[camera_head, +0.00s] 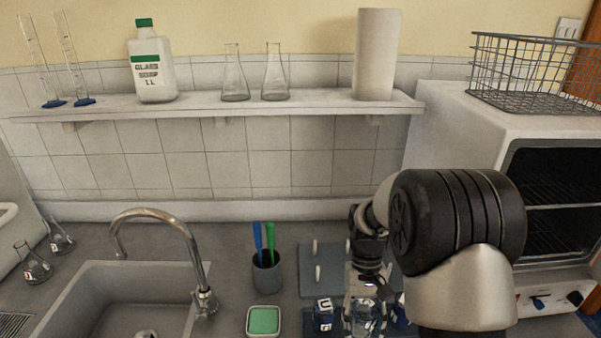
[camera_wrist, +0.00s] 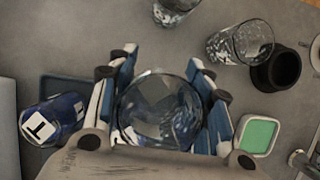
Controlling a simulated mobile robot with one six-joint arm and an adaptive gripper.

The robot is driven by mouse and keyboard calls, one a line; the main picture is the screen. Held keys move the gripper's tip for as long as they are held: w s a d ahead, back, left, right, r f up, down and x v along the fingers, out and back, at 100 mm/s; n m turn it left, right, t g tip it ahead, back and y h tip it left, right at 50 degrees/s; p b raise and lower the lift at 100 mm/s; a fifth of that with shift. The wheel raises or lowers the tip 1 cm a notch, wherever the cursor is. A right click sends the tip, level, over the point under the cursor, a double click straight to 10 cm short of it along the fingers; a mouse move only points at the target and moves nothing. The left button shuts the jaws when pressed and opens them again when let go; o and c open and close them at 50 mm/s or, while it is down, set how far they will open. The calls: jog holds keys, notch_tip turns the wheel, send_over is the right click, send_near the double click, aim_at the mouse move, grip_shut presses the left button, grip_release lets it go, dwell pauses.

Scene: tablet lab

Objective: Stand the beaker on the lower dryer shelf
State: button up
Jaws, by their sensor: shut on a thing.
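A clear glass beaker (camera_wrist: 158,110) is between the two fingers of my gripper (camera_wrist: 163,68) in the wrist view. The fingers are shut on its sides, and I look down into its round rim. In the head view the gripper (camera_head: 362,298) points down over the counter, and the beaker (camera_head: 362,322) shows partly between its fingers. Whether its base touches the counter cannot be told. The dryer (camera_head: 460,128) stands at the right with a dark open front. Its lower shelf (camera_head: 552,238) is a wire rack below the upper rack (camera_head: 562,178); my arm hides the left part.
A green sponge dish (camera_head: 264,320), a cup of pens (camera_head: 266,272) and a pegged board (camera_head: 318,280) are nearby. The sink (camera_head: 85,280) is left. A wall shelf (camera_head: 200,103) with glassware runs above.

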aim_at(368, 307)
jog(key=shift+r+p, duration=2.6)
jog(key=shift+r, duration=1.15)
notch_tip(368, 307, down, 8)
jog(key=b, duration=0.5)
jog(key=shift+r, duration=0.1)
jog(key=shift+d+r, duration=0.1)
